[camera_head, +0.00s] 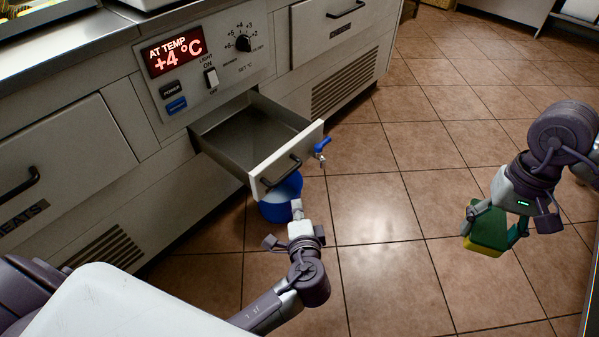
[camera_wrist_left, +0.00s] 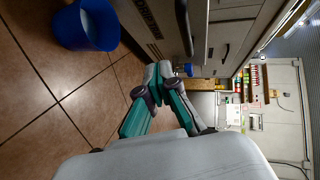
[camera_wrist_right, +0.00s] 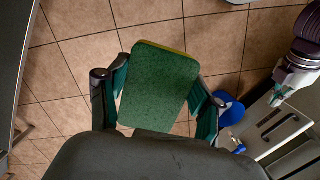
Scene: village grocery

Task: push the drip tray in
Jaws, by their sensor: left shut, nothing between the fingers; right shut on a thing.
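The drip tray (camera_head: 240,140) is an empty grey metal drawer with a white front. It is pulled well out of the counter below the control panel. Its front has a dark bar handle (camera_head: 281,172) and a small blue-levered tap (camera_head: 322,146). My left gripper (camera_head: 297,208) is shut and empty, just in front of and below the tray front; I cannot tell whether it touches. Its closed teal fingers show in the left wrist view (camera_wrist_left: 163,75). My right gripper (camera_head: 492,232) is shut on a green and yellow sponge (camera_head: 486,229), away to the right; the sponge fills the right wrist view (camera_wrist_right: 158,85).
A blue bucket (camera_head: 281,200) stands on the floor under the tray front, close to my left gripper. The control panel (camera_head: 205,55) above reads +4 °C. Closed drawers (camera_head: 50,165) flank the tray. The tiled floor (camera_head: 385,205) to the right is clear.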

